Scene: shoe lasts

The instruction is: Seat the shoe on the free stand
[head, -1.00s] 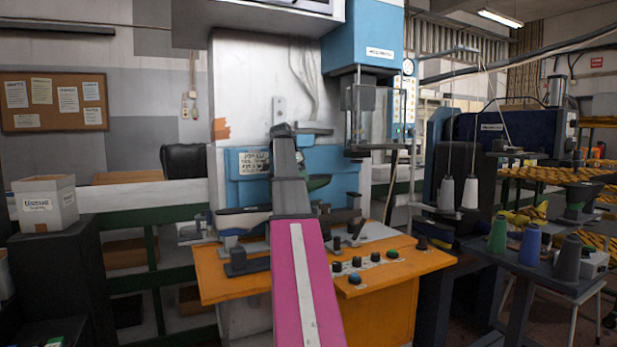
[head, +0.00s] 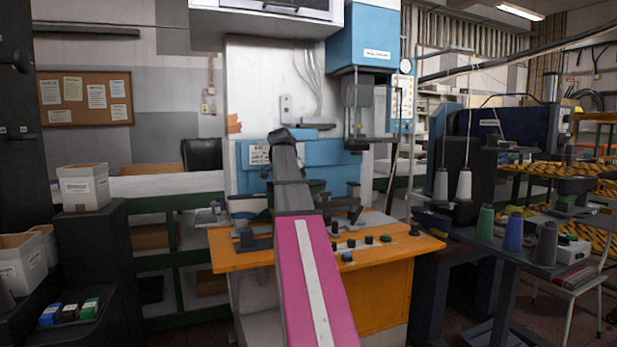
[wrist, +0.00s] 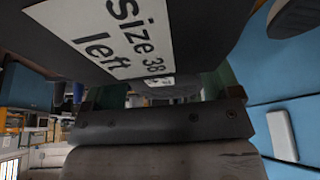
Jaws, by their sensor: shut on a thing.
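In the wrist view, the shoe (wrist: 190,35) is a dark shape across the top, with a white label reading "Size 38 left". My gripper (wrist: 165,90) is shut on it, with a green-sided finger on each side. The shoe's full outline is cut off by the frame. In the head view, my pink arm hides the gripper and most of the shoe. Dark upright fixtures stand on the orange machine table (head: 228,262), one right of my arm (head: 354,204) and a lower one on the left (head: 247,240). I cannot tell which is the free stand.
A blue and white machine (head: 370,45) rises behind the orange table. Knobs (head: 369,240) sit on the table's right half. A dark side table with thread spools (head: 513,232) stands right. Dark shelving with white boxes (head: 84,187) stands left. Floor shows at lower right.

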